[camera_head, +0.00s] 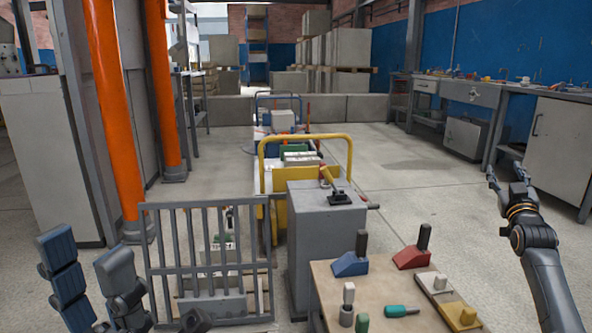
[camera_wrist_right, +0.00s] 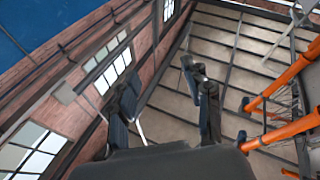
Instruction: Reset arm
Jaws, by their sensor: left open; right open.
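My right gripper (camera_head: 505,175) is at the right in the head view, raised over the floor and clear of the tools. Its fingers are apart and empty, and they also show in the right wrist view (camera_wrist_right: 165,90), pointing toward the ceiling and brick wall. My left gripper (camera_head: 90,270) is at the lower left in the head view, close to the camera. Its dark finger pads stand apart with nothing between them. It is in front of the left end of the grey barred gate, apparently apart from it.
A wooden-topped table (camera_head: 335,285) at the front holds a blue block (camera_head: 351,264), a red block (camera_head: 411,257) and several small tools. A grey barred gate (camera_head: 208,255) and grey cabinet (camera_head: 315,235) stand beside it. Orange posts (camera_head: 115,110) rise at left. Floor at right is open.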

